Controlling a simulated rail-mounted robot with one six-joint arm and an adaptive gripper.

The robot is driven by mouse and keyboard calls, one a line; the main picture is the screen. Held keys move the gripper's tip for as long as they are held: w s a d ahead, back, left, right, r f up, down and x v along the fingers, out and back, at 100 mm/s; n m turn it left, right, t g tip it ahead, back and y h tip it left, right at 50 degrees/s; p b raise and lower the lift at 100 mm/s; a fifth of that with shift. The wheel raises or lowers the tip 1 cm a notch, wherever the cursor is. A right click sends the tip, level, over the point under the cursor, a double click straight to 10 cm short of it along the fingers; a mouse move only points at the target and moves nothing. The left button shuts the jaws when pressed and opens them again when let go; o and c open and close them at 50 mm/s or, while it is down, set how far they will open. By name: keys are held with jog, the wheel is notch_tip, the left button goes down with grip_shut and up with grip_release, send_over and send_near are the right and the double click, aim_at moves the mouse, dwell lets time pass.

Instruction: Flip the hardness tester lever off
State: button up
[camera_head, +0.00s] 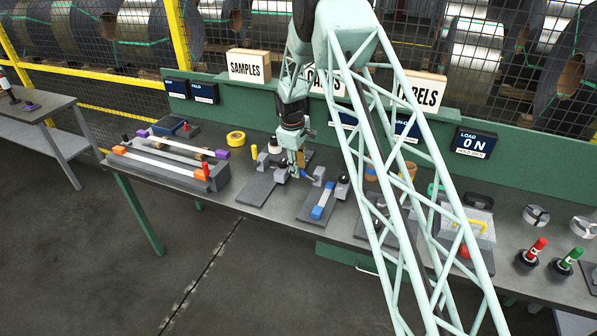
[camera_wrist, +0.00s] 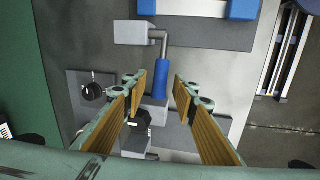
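The lever has a blue handle (camera_wrist: 161,80) on a bent grey rod from a grey block (camera_wrist: 135,32). In the head view its blue tip (camera_head: 304,174) shows small, beside the grey block (camera_head: 319,174) on a dark plate. My gripper (camera_wrist: 160,79) is open. Its two fingers stand on either side of the handle in the wrist view, with visible gaps; whether they are at its height I cannot tell. In the head view my gripper (camera_head: 297,172) is low over the bench at the lever.
A dark plate with posts (camera_head: 258,189) stands just left of my gripper. A display (camera_head: 475,142) at the right reads "LOAD ON"; other displays are partly behind my arm. A yellow roll (camera_head: 236,138) and a long grey fixture (camera_head: 158,173) are further left. The green back panel (camera_wrist: 50,65) is close.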

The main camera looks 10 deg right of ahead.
jog(key=shift+w+d+f, duration=0.15)
jog(key=shift+f, duration=1.1)
grip_shut()
